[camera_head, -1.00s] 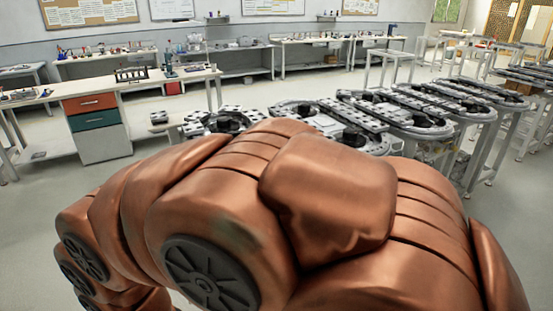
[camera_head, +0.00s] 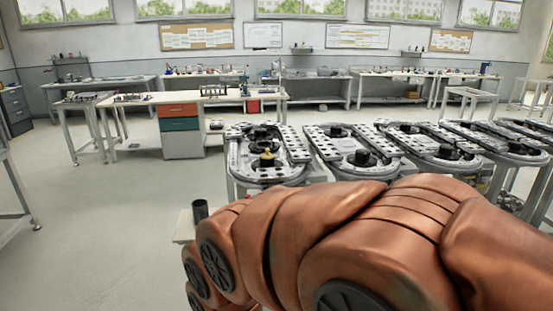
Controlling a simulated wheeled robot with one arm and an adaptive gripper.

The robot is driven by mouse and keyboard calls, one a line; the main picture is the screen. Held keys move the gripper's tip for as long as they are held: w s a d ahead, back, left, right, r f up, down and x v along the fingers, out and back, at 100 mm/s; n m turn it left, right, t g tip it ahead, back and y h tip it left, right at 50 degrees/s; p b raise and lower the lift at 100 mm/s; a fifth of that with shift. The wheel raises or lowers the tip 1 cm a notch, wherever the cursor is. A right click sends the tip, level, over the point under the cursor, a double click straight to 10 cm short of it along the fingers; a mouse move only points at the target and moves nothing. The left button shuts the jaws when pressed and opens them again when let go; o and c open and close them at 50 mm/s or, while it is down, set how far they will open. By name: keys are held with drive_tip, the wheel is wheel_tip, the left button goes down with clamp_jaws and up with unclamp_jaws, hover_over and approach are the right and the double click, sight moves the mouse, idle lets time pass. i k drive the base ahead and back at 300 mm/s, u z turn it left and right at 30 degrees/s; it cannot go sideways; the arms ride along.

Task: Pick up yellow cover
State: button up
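A small yellow piece (camera_head: 267,158) shows on the leftmost ring track (camera_head: 238,165), beside a black round part; it is too small to tell whether it is the yellow cover. My copper-coloured arm fills the lower right of the head view and hides what lies behind it. My gripper is not in the picture, so its state does not show.
More ring tracks (camera_head: 330,156) stand in a row to the right. A black cylinder (camera_head: 200,208) stands on a small pale surface left of my arm. A white workbench (camera_head: 140,103) with a drawer cabinet (camera_head: 181,140) is behind. The floor (camera_head: 95,230) at left is clear.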

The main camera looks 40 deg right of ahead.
sight(267, 156)
drive_tip(key=z, duration=0.7)
drive_tip(key=i, duration=1.65)
drive_tip(key=z, duration=0.05)
